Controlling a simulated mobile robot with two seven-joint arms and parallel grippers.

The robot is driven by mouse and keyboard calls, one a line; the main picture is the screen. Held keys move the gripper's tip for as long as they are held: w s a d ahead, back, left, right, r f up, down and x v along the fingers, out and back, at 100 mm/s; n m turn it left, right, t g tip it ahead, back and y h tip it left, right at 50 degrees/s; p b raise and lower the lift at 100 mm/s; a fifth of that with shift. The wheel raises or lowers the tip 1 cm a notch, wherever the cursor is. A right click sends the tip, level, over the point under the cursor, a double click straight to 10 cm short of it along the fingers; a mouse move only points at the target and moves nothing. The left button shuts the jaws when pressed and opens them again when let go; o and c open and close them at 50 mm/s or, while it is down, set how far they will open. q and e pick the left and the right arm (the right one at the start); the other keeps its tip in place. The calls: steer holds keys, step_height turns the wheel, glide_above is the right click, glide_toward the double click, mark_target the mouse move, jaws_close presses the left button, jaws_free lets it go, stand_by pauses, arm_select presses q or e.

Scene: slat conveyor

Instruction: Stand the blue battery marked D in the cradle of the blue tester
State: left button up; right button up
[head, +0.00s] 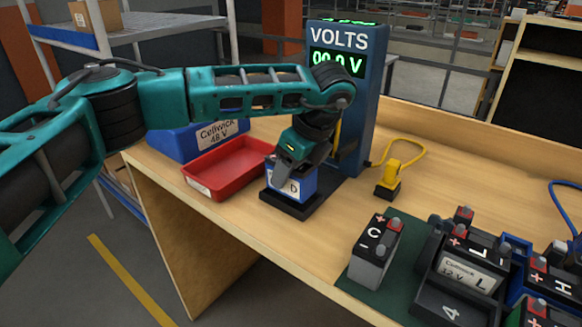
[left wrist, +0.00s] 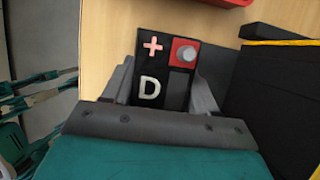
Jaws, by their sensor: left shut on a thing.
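The blue battery marked D (head: 303,185) is upright at the foot of the blue tester (head: 360,110), over its black cradle (head: 290,207). My left gripper (head: 287,172) is shut on the battery from above and hides much of it. In the left wrist view the battery's black top (left wrist: 150,70) shows a plus sign, the letter D and a red terminal, with a finger on each side. The battery's lower end meets the cradle in the head view; I cannot tell whether it is fully seated. The tester's display reads 00.0 V. My right gripper is not in view.
A red tray (head: 212,183) and a blue Cellwick 48 V box (head: 180,145) stand left of the cradle. A yellow plug (head: 390,177) with a cable is to the right. Battery C (head: 372,255) and a black rack (head: 425,275) with more batteries are at the front right.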

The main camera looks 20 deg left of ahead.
arm_select(q)
steer(key=shift+f+b, duration=1.4)
steer(key=o, duration=1.2)
steer(key=shift+o, duration=0.5)
steer(key=shift+d+r, duration=0.15)
steer(key=shift+r, duration=0.2)
steer(key=v, duration=1.2)
steer(key=shift+s, duration=0.1)
